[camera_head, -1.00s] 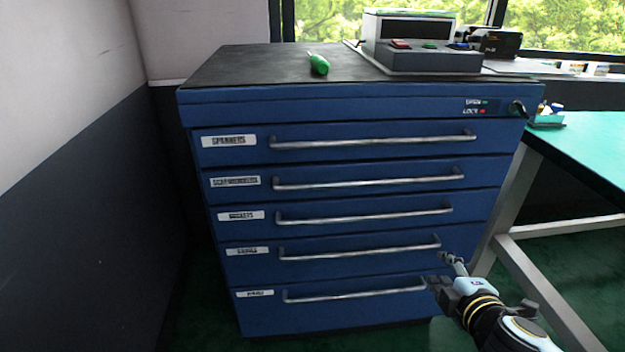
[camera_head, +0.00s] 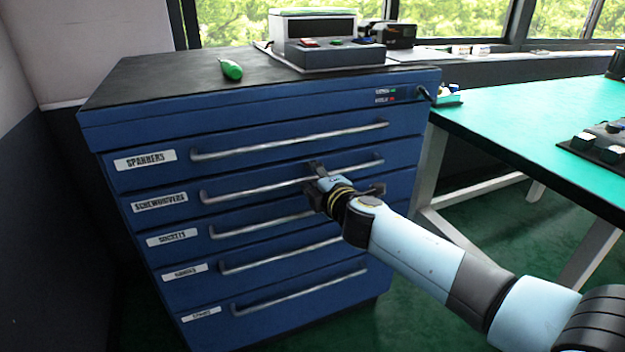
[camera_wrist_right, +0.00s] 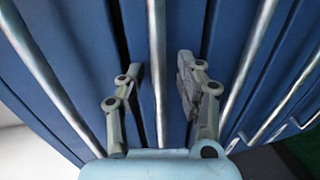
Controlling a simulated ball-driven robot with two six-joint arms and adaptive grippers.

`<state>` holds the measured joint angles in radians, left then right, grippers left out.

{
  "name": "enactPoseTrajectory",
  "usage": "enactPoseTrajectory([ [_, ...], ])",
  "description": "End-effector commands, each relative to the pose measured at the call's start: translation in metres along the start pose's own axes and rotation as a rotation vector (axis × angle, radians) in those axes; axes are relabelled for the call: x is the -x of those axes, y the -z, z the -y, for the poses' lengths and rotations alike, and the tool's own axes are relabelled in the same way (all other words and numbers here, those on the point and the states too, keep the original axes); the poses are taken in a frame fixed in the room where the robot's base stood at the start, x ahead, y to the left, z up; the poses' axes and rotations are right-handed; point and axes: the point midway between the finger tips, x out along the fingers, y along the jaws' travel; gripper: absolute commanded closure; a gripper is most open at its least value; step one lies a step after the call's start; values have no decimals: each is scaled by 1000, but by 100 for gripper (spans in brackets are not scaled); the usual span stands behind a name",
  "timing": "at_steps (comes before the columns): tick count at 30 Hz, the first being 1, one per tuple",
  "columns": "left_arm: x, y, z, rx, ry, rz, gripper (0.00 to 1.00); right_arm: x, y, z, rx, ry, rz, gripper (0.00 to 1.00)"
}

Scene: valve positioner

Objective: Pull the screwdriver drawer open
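The blue drawer cabinet (camera_head: 250,135) has several drawers with long metal bar handles. The screwdriver drawer (camera_head: 172,215), labelled SCREWDRIVERS, is second from the top and sits flush with the others. My right gripper (camera_head: 314,180) is at the right part of its handle (camera_head: 245,189). In the right wrist view the right gripper (camera_wrist_right: 158,85) is open, with one finger on each side of the handle bar (camera_wrist_right: 155,45). Gaps show between bar and fingers. The fingertips are partly hidden in the head view. My left gripper is not in view.
The spanners handle (camera_head: 290,141) is just above and the sockets handle (camera_head: 262,222) just below. A green-handled tool (camera_head: 231,70) and a grey control box (camera_head: 318,42) are on the cabinet top. A green-topped table (camera_head: 530,125) stands at the right.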

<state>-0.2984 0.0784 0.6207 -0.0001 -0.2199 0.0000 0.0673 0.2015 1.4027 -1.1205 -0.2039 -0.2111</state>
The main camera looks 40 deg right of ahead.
Motion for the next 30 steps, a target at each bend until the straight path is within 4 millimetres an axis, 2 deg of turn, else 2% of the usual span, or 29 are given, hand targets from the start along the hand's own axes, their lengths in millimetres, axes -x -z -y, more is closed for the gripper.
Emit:
enactPoseTrajectory([
  [9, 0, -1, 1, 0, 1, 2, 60, -4, 0, 0, 1, 0, 0, 64],
  [18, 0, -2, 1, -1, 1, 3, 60, -4, 0, 0, 1, 0, 0, 100],
  [30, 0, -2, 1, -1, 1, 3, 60, -3, 0, 0, 0, 1, 0, 100],
])
